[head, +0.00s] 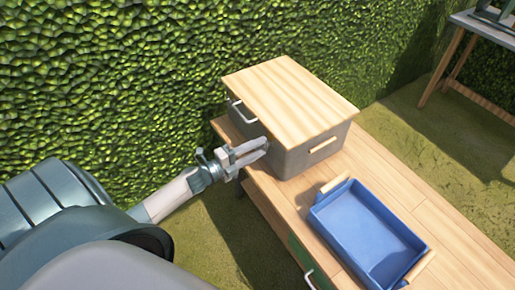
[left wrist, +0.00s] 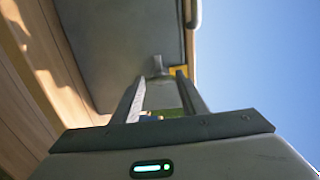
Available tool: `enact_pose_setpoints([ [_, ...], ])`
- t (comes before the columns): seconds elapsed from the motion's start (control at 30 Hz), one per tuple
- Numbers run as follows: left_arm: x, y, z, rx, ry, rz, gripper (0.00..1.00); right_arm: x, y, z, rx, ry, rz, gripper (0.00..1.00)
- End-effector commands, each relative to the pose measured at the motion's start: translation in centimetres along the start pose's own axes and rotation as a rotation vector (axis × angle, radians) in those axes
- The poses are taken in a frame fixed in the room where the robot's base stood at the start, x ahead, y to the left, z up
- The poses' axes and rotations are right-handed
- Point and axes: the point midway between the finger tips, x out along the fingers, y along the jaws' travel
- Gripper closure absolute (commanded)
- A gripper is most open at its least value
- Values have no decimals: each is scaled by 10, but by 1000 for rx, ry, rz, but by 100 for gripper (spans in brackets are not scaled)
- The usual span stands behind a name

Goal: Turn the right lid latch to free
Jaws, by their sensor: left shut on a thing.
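A grey box (head: 305,150) with a light wooden lid (head: 290,92) stands on the wooden table. My left gripper (head: 262,146) reaches in from the left, its fingertips at the box's near-left side. In the left wrist view my left gripper (left wrist: 160,82) is shut on a small grey latch (left wrist: 158,66) at the edge of the grey box wall (left wrist: 120,45). A yellow piece (left wrist: 179,71) shows beside the latch. The fingers hide much of the latch, so I cannot tell how far it is turned. My right gripper is in neither view.
A blue tray (head: 370,230) with wooden handles lies on the table (head: 420,215) right of the box. A hedge (head: 150,60) stands behind.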

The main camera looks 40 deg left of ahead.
Motion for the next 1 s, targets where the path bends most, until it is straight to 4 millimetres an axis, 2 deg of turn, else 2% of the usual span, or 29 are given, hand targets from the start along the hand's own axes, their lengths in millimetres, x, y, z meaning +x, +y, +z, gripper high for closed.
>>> enact_pose_setpoints([
  [0.07,0,0,1,-2,-2,1,83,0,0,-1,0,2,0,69],
  [0.1,0,0,1,-2,-2,1,56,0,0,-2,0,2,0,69],
  [0.17,0,0,1,-2,-2,1,42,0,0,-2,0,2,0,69],
  [0.67,-2,0,0,0,-1,0,42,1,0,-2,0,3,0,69],
  [0.87,-14,2,0,0,-1,1,42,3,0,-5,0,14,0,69],
  [1.0,-30,2,0,0,-1,2,42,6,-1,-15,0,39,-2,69],
])
